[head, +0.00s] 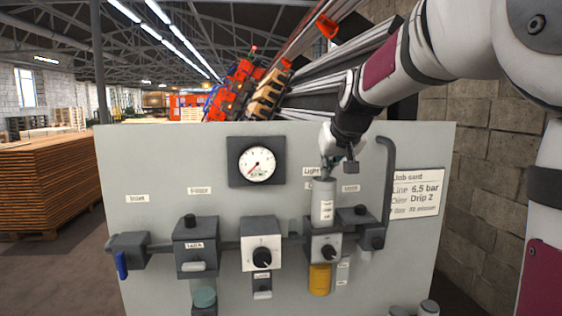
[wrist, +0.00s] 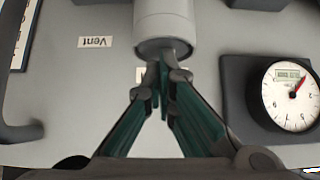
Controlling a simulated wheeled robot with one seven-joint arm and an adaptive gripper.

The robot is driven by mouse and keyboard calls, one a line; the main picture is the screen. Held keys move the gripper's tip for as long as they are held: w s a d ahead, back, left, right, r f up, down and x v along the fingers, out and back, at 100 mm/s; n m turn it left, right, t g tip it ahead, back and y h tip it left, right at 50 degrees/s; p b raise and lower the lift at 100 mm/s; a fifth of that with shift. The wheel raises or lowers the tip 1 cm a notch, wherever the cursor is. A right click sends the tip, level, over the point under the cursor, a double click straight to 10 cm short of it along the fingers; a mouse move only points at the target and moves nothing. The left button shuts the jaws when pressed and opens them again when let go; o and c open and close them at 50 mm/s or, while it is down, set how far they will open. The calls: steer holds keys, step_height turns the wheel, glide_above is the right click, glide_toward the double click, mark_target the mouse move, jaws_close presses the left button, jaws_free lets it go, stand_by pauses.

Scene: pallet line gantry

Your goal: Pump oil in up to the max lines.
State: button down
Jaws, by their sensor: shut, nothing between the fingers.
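A pale grey cylinder (head: 323,202) with a small label stands upright on the lubricator block (head: 325,247). Under that block hangs a bowl of amber oil (head: 320,280); a small labelled plate (head: 342,271) is beside it, its text too small to read. My gripper (head: 327,172) is just above the cylinder's top, pointing down. In the wrist view, my gripper (wrist: 163,72) has its fingertips together at the cylinder's dark-rimmed end (wrist: 165,22); I cannot tell whether they touch. Nothing is between them. No max line can be made out.
The grey panel (head: 145,160) also carries a gauge (head: 257,164), a blue-handled inlet valve (head: 121,264), a filter block (head: 195,246) and a regulator (head: 261,254). A dark pipe (head: 388,190) rises close right of my gripper. A job card (head: 416,192) hangs at right.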

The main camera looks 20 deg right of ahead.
steer(key=v, duration=1.2)
stand_by(0.4)
steer(key=s+a+f+n+g+y, duration=0.2)
steer(key=s+a+f+n+g, duration=0.1)
steer(key=s+a+f, duration=1.4)
steer(key=s+f, duration=0.3)
steer(key=shift+s+a+f, duration=0.2)
steer(key=shift+a, duration=0.05)
